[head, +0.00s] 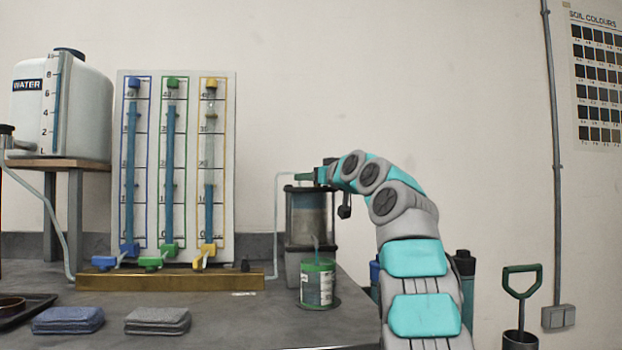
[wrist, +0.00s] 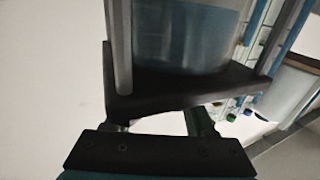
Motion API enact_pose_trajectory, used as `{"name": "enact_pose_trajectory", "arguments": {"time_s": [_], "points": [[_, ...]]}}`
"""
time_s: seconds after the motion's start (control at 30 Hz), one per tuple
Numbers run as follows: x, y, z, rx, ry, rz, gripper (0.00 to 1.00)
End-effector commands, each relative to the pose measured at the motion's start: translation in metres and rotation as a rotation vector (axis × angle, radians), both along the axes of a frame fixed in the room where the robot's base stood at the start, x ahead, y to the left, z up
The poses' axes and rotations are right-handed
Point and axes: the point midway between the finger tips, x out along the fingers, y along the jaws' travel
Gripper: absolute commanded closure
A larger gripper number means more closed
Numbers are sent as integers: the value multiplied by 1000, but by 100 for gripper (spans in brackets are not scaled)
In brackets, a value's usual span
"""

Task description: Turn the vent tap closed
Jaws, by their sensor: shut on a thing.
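The soil cell (head: 307,222), a grey clear-walled cylinder with dark end plates, stands at the back of the bench. My gripper (head: 318,174) is at its top, reaching in from the right, and is shut on the vent tap there. The tap's handle is mostly hidden by my gripper, so I cannot tell its angle. In the wrist view the dark end plate (wrist: 190,92) and part of the clear cylinder (wrist: 185,35) fill the middle, close in front of my gripper. A thin tube runs down from the cell's top left.
A board of blue-filled tubes (head: 229,150) stands left of the cell, above a brass manifold (head: 180,281) with coloured taps. A green-lidded can (head: 317,284) stands in front of the cell. A water tank (head: 90,110) is at far left.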

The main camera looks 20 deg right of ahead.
Motion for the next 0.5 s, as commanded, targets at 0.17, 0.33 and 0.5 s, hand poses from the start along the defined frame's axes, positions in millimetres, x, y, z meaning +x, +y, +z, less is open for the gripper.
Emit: {"name": "enact_pose_trajectory", "arguments": {"time_s": [0.17,0.33,0.5], "points": [[0,0,0,0,0,0,72],[0,0,0,0,0,0,92],[0,0,0,0,0,-2,100]]}}
